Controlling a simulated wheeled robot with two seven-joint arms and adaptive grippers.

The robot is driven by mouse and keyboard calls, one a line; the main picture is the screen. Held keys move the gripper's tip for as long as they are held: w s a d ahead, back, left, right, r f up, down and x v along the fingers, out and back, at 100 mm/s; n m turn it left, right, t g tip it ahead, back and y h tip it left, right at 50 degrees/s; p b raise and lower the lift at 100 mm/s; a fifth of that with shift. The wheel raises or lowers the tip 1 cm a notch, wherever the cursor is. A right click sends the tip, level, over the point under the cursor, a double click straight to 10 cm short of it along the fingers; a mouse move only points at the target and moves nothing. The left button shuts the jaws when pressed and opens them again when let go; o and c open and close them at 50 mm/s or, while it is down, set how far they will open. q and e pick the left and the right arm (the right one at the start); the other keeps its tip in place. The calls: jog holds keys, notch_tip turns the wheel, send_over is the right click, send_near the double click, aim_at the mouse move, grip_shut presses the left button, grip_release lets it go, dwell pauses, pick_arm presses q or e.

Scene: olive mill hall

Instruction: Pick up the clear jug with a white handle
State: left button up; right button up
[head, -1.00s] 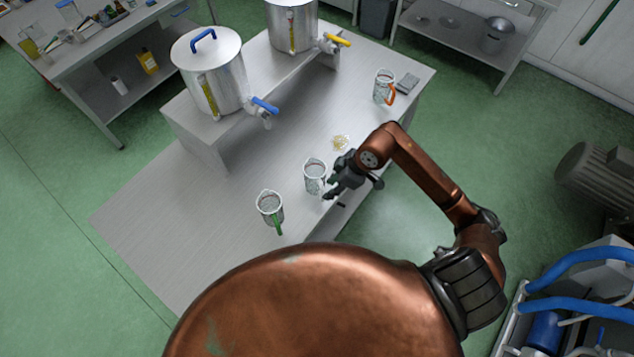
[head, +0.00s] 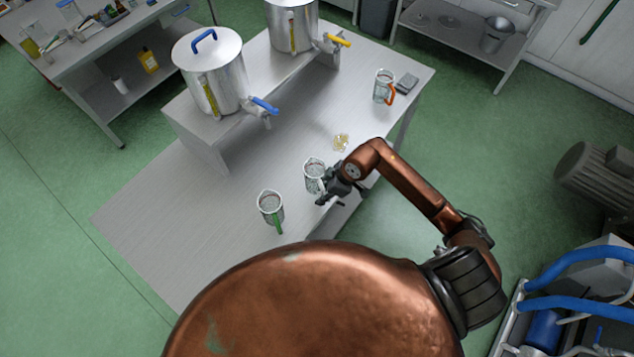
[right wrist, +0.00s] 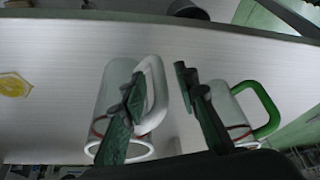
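The clear jug with a white handle (head: 313,173) stands upright on the grey table, between the green-handled jug (head: 269,206) and a yellowish patch. My right gripper (head: 329,191) is beside it on its right, partly covering its handle side. In the right wrist view my right gripper (right wrist: 160,78) is open. The jug's white handle (right wrist: 157,95) shows between the two fingers, and the left finger overlaps the clear jug body. I cannot tell whether a finger touches it. My left gripper is not in view.
The green-handled jug (right wrist: 236,112) is close behind the right finger. An orange-handled jug (head: 383,87) and a small dark grey pad (head: 407,83) are at the table's far right. Two steel tanks with taps, the nearer blue-handled (head: 212,75), stand on a raised shelf. The table's left part is clear.

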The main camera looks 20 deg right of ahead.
grip_shut()
dwell(0.4)
